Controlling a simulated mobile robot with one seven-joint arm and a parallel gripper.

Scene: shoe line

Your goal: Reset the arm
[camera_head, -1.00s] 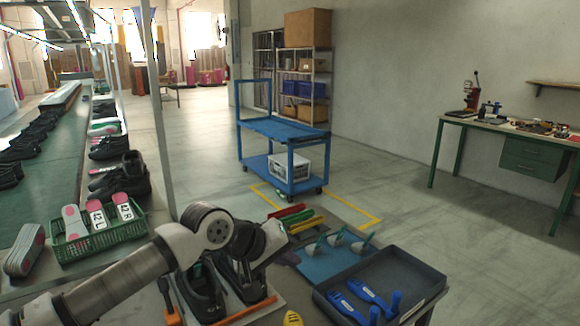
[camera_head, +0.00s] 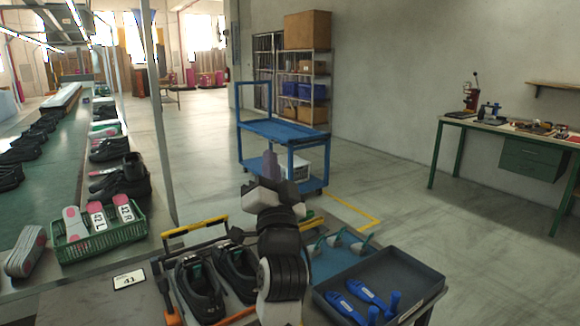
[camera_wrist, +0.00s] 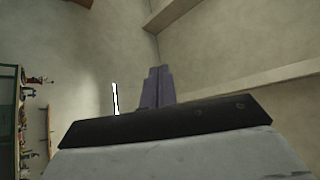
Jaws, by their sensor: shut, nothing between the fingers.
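My gripper (camera_head: 270,165) is raised in the head view, in front of the blue cart, its purple-grey fingers pointing up. In the wrist view the fingers (camera_wrist: 157,86) are together with nothing between them, against a bare wall and ceiling. My arm stands upright between the black shoes and the dark tray, clear of the bench top. It hides part of the bench behind it.
Two black shoes (camera_head: 199,289) sit in a holder on the bench beside a "41" card (camera_head: 129,280). A dark tray (camera_head: 419,272) with blue tools lies right. A green basket (camera_head: 101,245) of insoles is at left. A blue cart (camera_head: 289,133) stands behind.

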